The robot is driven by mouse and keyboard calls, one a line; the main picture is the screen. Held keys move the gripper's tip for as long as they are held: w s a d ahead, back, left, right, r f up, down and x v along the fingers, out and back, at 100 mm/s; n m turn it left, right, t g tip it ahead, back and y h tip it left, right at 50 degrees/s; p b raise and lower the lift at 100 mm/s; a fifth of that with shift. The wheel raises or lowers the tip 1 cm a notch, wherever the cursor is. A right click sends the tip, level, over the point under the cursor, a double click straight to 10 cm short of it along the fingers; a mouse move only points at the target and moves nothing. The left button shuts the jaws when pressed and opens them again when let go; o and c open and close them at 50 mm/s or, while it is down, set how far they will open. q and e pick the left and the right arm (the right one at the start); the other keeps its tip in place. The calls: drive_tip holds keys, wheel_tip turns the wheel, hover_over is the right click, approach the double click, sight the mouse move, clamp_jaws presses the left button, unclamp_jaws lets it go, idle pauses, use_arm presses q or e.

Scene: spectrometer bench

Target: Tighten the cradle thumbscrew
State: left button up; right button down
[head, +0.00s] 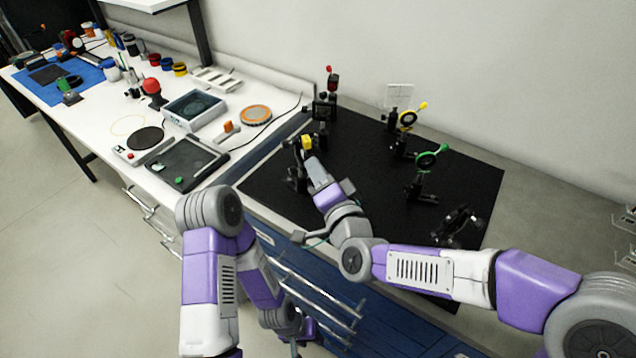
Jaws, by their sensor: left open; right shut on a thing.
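A small black mount with a yellow part (307,141) on top stands at the left of the black breadboard (385,160). My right gripper (310,160) reaches in over the board from the right and is shut at this mount. The cradle thumbscrew is at its fingertips, but the hand and the small scale hide its shape and turn. My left gripper (298,342) hangs low in front of the blue drawer cabinet, open and empty, away from the mount and partly hidden by my arm.
The white bench (230,133) at left holds several instruments. Drawer handles (318,290) jut out in front.

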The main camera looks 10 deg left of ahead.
drive_tip(key=m+b, duration=0.7)
drive_tip(key=m, duration=1.2)
drive_tip(key=shift+r, duration=0.1)
drive_tip(key=shift+m, duration=0.4)
drive_tip(key=c, duration=1.1)
unclamp_jaws()
drive_tip(key=shift+d, duration=0.1)
